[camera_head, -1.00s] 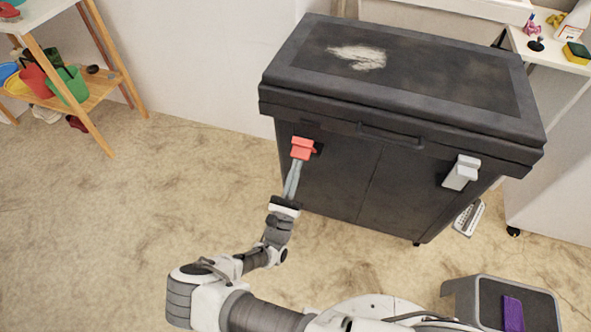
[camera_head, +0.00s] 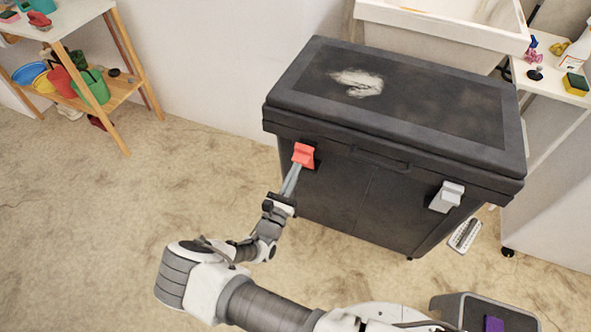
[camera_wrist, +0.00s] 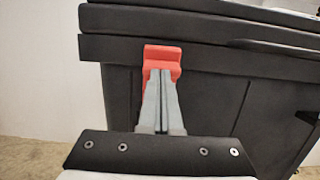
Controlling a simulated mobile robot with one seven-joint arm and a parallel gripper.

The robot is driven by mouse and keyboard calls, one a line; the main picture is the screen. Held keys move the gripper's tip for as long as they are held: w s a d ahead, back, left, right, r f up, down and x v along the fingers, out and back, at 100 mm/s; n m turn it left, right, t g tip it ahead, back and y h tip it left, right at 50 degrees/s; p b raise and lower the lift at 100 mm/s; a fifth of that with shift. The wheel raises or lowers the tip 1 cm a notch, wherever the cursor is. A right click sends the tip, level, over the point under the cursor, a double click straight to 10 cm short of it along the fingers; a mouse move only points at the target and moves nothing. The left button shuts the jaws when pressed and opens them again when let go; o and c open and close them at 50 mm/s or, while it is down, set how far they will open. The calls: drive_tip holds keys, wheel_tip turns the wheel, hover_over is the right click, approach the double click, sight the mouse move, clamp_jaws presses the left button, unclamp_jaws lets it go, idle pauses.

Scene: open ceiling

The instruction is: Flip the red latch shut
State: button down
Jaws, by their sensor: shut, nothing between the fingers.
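The red latch (camera_head: 304,154) sits on the upper left front of the black chest (camera_head: 345,195), just below the lid's rim. In the wrist view the latch (camera_wrist: 162,57) stands straight ahead, its lower part partly hidden by my fingers. My gripper (camera_head: 294,172) is shut with its fingers together and nothing between them. Its tips (camera_wrist: 162,75) are at the lower part of the latch; they look to be touching it, but I cannot tell for sure. The chest's lid (camera_head: 400,95) is down.
A grey latch (camera_head: 447,196) is on the chest's right front. A wooden shelf (camera_head: 100,85) with buckets stands at the left. A white sink (camera_head: 450,25) is behind the chest. The floor left of the chest is clear.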

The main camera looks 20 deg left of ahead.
sight(302, 152)
drive_tip(key=shift+w+r+g+p, duration=0.65)
drive_tip(key=shift+r+g+p, duration=0.25)
drive_tip(key=shift+p, duration=0.35)
drive_tip(key=shift+w+d+r+p, duration=0.1)
drive_tip(key=shift+w+p, duration=0.25)
drive_tip(key=shift+w, duration=0.1)
drive_tip(key=shift+w+r, duration=0.1)
drive_tip(key=shift+w+r, duration=0.15)
